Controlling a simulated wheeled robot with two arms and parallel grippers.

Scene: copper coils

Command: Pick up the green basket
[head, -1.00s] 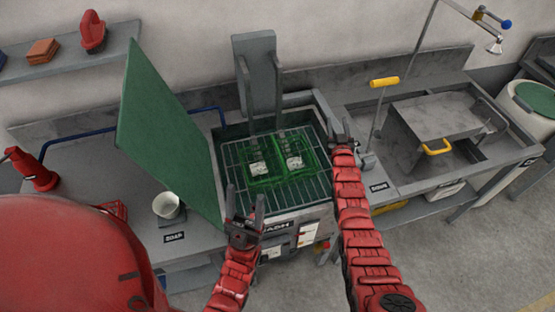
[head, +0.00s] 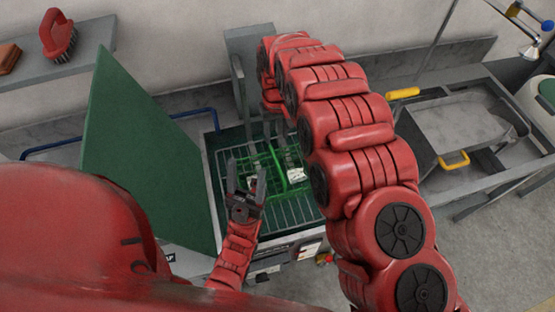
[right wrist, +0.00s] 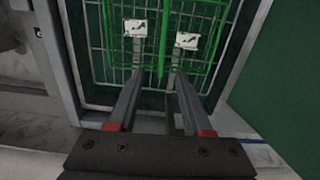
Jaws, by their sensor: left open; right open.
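The green basket (head: 268,158) is a wire basket with a middle divider, sitting on a wire rack in the open wash unit. In the head view my right arm covers part of it. It also shows in the right wrist view (right wrist: 163,42), with white labels on each side of the divider. My left gripper (head: 247,172) is open and empty, over the basket's near left side. My right gripper (right wrist: 159,75) is open and empty, its fingertips pointing at the basket on either side of the divider's line; contact cannot be told.
A tall green panel (head: 140,155) stands at the left of the wash unit. The rack (head: 290,212) has bare room in front of the basket. A grey upright (head: 245,60) rises behind. A sink counter with a yellow handle (head: 454,160) is at right.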

